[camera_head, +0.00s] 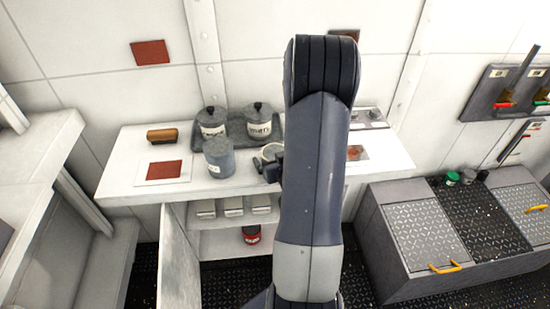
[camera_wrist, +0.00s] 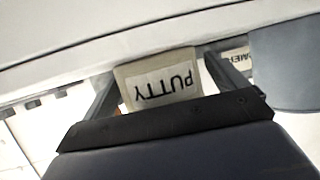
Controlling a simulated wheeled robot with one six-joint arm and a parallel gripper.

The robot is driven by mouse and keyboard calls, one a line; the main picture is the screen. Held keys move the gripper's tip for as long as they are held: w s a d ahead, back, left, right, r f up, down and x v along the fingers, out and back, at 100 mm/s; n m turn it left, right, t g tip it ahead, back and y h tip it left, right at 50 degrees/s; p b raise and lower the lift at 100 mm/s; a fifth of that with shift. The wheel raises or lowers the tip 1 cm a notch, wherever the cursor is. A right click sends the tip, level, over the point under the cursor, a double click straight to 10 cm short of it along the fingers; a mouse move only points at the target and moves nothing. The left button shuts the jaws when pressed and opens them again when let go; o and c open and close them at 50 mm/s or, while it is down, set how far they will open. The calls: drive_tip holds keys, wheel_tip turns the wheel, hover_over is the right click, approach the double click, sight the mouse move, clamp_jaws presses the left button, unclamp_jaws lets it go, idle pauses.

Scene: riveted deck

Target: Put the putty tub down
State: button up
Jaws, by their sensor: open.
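The putty tub (camera_wrist: 160,80) is a pale tub whose PUTTY label reads upside down in the wrist view. In the head view its pale round top (camera_head: 271,151) shows at the front of the white counter (camera_head: 225,188), partly hidden by my arm. It appears to stand on the counter near the front edge. My gripper (camera_wrist: 162,70) is open, with one finger on each side of the tub. In the head view my gripper (camera_head: 272,169) is mostly hidden beside the tub. I cannot tell whether a finger touches it.
A grey canister (camera_head: 219,158) stands close left of the tub; it also shows in the wrist view (camera_wrist: 290,62).

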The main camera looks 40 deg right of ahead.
drive_tip(key=b+v, duration=0.1)
drive_tip(key=v, duration=1.1)
drive_tip(key=shift+c, duration=0.3)
idle(0.7)
